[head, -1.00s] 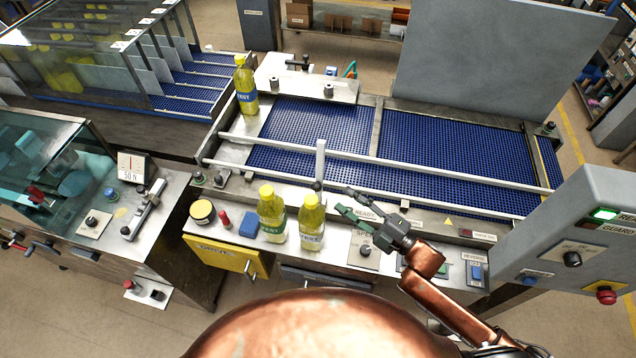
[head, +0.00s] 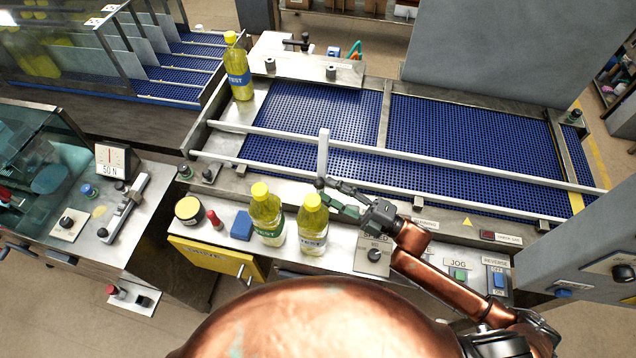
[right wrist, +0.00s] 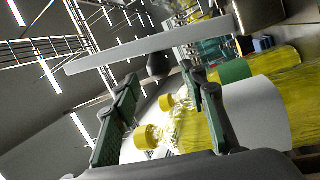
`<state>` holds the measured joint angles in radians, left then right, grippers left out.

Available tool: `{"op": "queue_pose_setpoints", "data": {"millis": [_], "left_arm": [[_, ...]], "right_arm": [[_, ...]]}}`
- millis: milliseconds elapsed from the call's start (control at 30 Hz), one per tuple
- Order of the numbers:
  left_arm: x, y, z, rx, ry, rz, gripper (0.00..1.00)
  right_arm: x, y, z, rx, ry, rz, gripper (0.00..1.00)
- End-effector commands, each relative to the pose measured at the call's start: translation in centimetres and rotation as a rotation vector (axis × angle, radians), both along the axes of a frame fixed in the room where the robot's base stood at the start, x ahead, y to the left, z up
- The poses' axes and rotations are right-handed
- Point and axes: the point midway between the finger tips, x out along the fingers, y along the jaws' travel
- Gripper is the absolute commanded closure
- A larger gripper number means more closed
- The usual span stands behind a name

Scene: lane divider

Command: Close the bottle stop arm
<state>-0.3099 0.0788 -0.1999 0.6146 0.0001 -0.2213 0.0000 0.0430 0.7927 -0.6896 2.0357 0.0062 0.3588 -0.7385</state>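The bottle stop arm appears to be the pale bar (head: 323,153) standing out at the front rail of the blue conveyor, with a dark round knob (head: 319,183) at its near end. In the right wrist view the pale bar (right wrist: 150,48) crosses the top, and the dark knob (right wrist: 158,65) shows between and beyond the fingertips. My right gripper (head: 332,195) is open and empty, its fingertips just right of the knob. It also shows in the right wrist view (right wrist: 158,80), fingers spread; contact with the knob cannot be told. My left gripper is not in view.
Two yellow bottles (head: 267,215) (head: 312,225) stand on the front ledge, close to my right fingers. Another bottle (head: 239,68) stands at the conveyor's far left. A blue block (head: 241,225) lies on the ledge. Guide rails (head: 440,170) run along the belt (head: 460,140).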

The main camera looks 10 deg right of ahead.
Motion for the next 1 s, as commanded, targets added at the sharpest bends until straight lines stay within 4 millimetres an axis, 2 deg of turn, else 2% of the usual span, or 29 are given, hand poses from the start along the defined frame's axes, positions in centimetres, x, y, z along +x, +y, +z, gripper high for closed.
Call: {"op": "queue_pose_setpoints", "data": {"millis": [133, 300, 500, 633, 1000], "left_arm": [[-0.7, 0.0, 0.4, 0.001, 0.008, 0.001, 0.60], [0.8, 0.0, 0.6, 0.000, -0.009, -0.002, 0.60], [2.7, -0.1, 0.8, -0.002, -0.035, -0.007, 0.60], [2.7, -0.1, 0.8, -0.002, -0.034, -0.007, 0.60], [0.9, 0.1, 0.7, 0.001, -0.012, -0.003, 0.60]], "right_arm": [[1.2, 1.8, 0.7, 0.002, 0.000, 0.000, 0.60], [1.9, 3.1, 0.9, 0.001, 0.000, 0.000, 0.60], [2.1, 3.4, 0.9, 0.000, 0.001, 0.002, 0.60], [2.1, 3.4, 0.8, -0.001, 0.001, 0.003, 0.61], [2.1, 3.4, 0.8, -0.001, 0.001, 0.003, 0.86]]}}
